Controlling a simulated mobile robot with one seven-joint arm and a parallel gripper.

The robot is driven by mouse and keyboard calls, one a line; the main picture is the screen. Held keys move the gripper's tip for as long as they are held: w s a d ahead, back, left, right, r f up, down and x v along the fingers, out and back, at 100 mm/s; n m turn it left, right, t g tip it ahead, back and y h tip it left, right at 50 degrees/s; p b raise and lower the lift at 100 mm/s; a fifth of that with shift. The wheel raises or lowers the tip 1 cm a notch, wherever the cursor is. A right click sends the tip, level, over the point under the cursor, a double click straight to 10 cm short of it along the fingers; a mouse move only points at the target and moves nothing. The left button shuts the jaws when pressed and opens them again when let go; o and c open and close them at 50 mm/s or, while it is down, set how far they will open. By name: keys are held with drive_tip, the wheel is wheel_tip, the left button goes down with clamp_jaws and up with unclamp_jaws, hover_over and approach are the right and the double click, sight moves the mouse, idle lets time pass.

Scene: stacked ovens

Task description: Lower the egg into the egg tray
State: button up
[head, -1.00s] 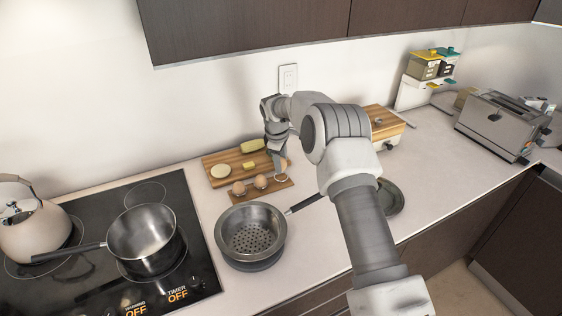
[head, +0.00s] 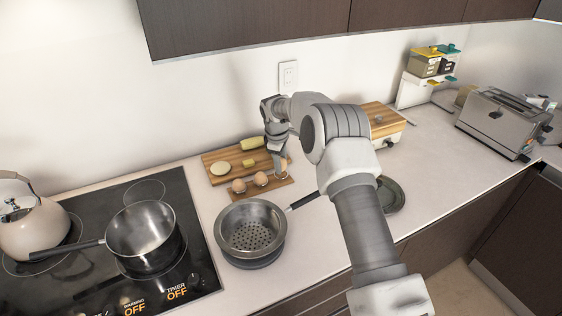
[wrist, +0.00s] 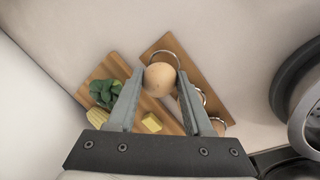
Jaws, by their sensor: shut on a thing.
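The egg tray (head: 264,188) is a narrow wooden board with metal rings, lying on the counter. Two brown eggs sit in it, a left one (head: 238,186) and a middle one (head: 261,179). My gripper (head: 280,164) is over the tray's right end, shut on a third egg (wrist: 159,78). In the wrist view this egg is between my fingertips, with a ring edge showing just behind it over the tray (wrist: 205,83). The other eggs are partly hidden by my right finger. I cannot tell whether the held egg touches the tray.
A cutting board (head: 216,158) with corn (wrist: 98,117), a butter piece (wrist: 151,123) and greens (wrist: 104,92) lies just behind the tray. A steel strainer pot (head: 250,232) stands in front. The cooktop with a saucepan (head: 143,232) is left.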

drive_tip(key=shift+s+b+x, duration=0.25)
drive_tip(key=shift+b+x, duration=0.55)
drive_tip(key=shift+x, duration=0.5)
idle(0.4)
drive_tip(key=shift+a+f, duration=0.1)
drive_tip(key=o, duration=0.9)
drive_tip(key=shift+c, duration=0.2)
